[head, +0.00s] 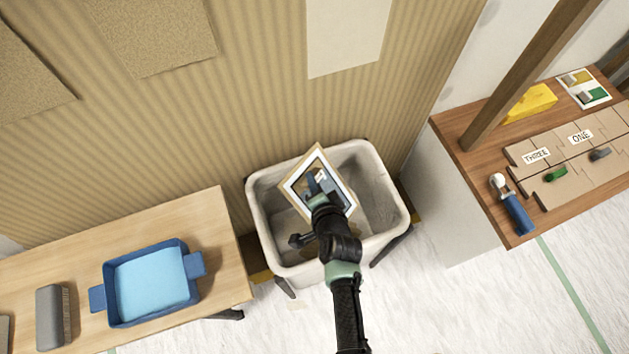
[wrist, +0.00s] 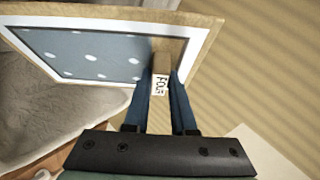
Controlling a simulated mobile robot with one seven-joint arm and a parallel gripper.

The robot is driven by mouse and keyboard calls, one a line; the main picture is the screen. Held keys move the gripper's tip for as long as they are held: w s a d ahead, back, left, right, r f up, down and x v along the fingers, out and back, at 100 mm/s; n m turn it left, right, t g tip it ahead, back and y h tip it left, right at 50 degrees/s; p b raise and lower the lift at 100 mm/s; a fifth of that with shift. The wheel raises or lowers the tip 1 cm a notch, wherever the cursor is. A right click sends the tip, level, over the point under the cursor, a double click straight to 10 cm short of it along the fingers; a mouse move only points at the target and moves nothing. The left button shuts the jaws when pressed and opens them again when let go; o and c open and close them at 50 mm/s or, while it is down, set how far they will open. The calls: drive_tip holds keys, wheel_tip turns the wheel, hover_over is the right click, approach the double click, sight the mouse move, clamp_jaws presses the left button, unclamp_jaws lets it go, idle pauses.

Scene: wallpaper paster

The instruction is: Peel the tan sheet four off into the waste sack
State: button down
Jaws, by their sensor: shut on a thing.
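My gripper (head: 322,192) is shut on a tan tab labelled FOUR (wrist: 159,86), which sits between the fingers (wrist: 162,95) in the wrist view. The tab joins a tan-edged sheet (head: 318,163) with a white border and a blue-grey, white-dotted middle; it also shows in the wrist view (wrist: 85,52). The sheet is tilted and hangs over the open waste sack (head: 262,222), a pale, wide-mouthed container. It looks to be above the back part of the mouth; its exact height is unclear. My arm hides part of the sack's inside.
A striped tan wall stands behind, with a pale sheet (head: 345,35) and brown panels (head: 150,35) on it. At left, a wooden table (head: 225,240) holds a blue tray (head: 150,283) and a brush (head: 54,315). At right, a bench carries tan pieces labelled ONE and THREE (head: 537,156).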

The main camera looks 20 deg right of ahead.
drive_tip(key=c, duration=0.7)
unclamp_jaws()
drive_tip(key=shift+o, duration=0.2)
drive_tip(key=p+v, duration=0.4)
drive_tip(key=v, duration=0.9)
drive_tip(key=shift+w, duration=0.1)
